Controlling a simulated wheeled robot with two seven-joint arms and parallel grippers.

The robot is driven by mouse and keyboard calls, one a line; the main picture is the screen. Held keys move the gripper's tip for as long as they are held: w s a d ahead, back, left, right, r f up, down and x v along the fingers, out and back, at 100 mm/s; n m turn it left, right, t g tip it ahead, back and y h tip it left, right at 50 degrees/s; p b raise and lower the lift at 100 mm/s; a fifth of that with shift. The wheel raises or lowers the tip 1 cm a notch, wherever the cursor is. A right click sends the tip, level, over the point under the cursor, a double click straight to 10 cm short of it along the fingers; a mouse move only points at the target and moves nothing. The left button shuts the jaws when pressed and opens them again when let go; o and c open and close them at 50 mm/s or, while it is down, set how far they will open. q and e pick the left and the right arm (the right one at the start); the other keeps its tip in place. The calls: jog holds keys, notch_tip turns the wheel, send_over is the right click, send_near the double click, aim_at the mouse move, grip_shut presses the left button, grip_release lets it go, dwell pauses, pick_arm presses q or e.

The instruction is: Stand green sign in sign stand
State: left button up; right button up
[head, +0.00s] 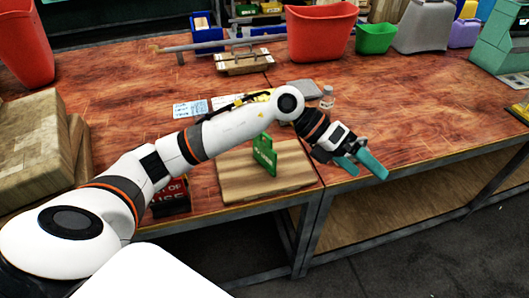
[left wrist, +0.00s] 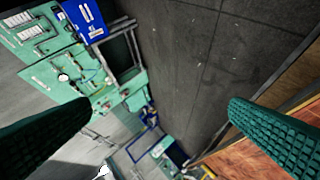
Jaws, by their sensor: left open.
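The green sign (head: 265,155) with white lettering stands upright on a light wooden board (head: 235,182) near the table's front edge. I cannot tell whether the board is the sign stand or whether the sign sits in a slot; my left forearm passes close behind it. My left gripper (head: 370,175), with teal fingers, is open and empty to the right of the sign, apart from it, by the table's front edge. In the left wrist view its fingers (left wrist: 160,125) are wide apart with only floor and distant machines between them. My right gripper is not in view.
A red-and-black sign (head: 178,193) is partly hidden under my left arm. Wooden blocks (head: 35,150) stand at the left. Red (head: 320,30) and green (head: 376,38) bins stand at the back. The table's right side is mostly clear.

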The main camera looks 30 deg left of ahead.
pick_arm(q)
jog(key=w+a+f+y, duration=0.25)
jog(key=a+y, duration=0.45)
jog(key=a, duration=0.5)
jog(key=n+g+y, duration=0.1)
jog(key=n+y, duration=0.1)
jog(key=y, duration=0.3)
send_near(264, 143)
jog(key=shift+d, duration=0.3)
notch_tip(264, 143, down, 6)
jog(key=shift+a+p, duration=0.1)
jog(key=shift+p, duration=0.45)
notch_tip(264, 143, down, 6)
jog(key=shift+w+a+r+p, duration=0.1)
jog(key=shift+r+p, duration=0.05)
jog(key=shift+p, duration=0.55)
jog(key=c, duration=0.8)
notch_tip(264, 143, up, 9)
jog(key=shift+b, duration=0.75)
jog(key=shift+r, duration=0.55)
jog(key=shift+s+d+f+m, duration=0.9)
jog(key=shift+s+d+m, duration=1.45)
jog(key=shift+m, duration=3.1)
jog(key=shift+s+d+f+m, duration=0.95)
jog(key=shift+s+d+m, duration=1.45)
jog(key=shift+m, duration=3)
jog(key=shift+s+d+f+m, duration=0.9)
jog(key=shift+s+d+m, duration=1.4)
jog(key=shift+m, duration=3.15)
